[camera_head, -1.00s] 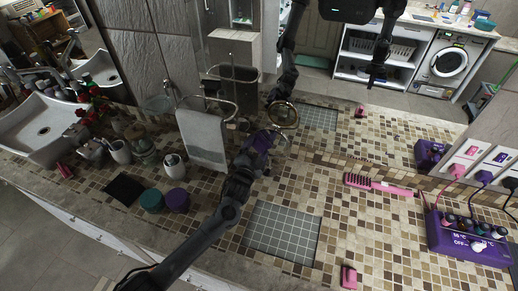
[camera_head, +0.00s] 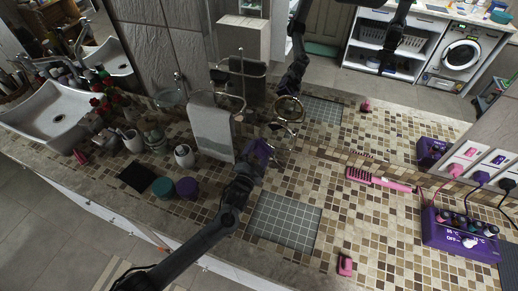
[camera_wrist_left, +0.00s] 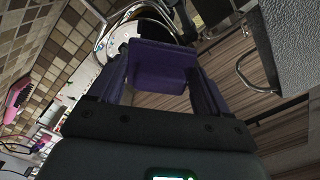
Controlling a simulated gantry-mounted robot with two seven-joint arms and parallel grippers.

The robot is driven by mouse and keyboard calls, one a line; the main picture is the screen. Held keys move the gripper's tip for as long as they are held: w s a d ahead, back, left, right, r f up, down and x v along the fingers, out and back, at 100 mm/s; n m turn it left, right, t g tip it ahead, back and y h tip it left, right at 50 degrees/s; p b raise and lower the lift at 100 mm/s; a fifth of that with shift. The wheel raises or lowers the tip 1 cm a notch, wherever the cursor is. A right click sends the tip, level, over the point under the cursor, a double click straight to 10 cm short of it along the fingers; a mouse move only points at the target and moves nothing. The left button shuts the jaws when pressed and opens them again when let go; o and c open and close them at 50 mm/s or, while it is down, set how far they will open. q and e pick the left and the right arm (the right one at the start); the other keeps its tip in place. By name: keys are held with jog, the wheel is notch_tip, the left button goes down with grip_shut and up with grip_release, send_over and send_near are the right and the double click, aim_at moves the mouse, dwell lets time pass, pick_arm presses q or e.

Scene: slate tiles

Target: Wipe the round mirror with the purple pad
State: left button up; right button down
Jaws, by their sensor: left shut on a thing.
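My left gripper (camera_head: 260,152) is shut on the purple pad (camera_head: 263,148); the pad also shows between the fingers in the left wrist view (camera_wrist_left: 160,68). The round mirror stands on the counter just beyond the pad; its shiny rim (camera_wrist_left: 135,22) curves behind the pad in the left wrist view. In the head view the mirror is small, and its outline mixes with a gold-rimmed ring (camera_head: 289,109) that looks like its reflection. The pad hides part of the mirror, and I cannot tell whether they touch. My right gripper is not directly in view.
A grey towel (camera_head: 211,128) hangs on a rail left of the gripper. Teal (camera_head: 162,187) and purple (camera_head: 187,187) jars stand nearer. A grey grid mat (camera_head: 284,221) lies in front, with a pink comb (camera_head: 378,180) and purple box (camera_head: 461,238) to the right.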

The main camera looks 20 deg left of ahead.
aim_at(257, 155)
dwell(0.3)
pick_arm(q)
jog(key=shift+s, duration=0.2)
jog(key=shift+s+r+p, duration=0.15)
jog(key=shift+s+p, duration=0.75)
jog(key=shift+p, duration=0.05)
jog(key=shift+s, duration=0.45)
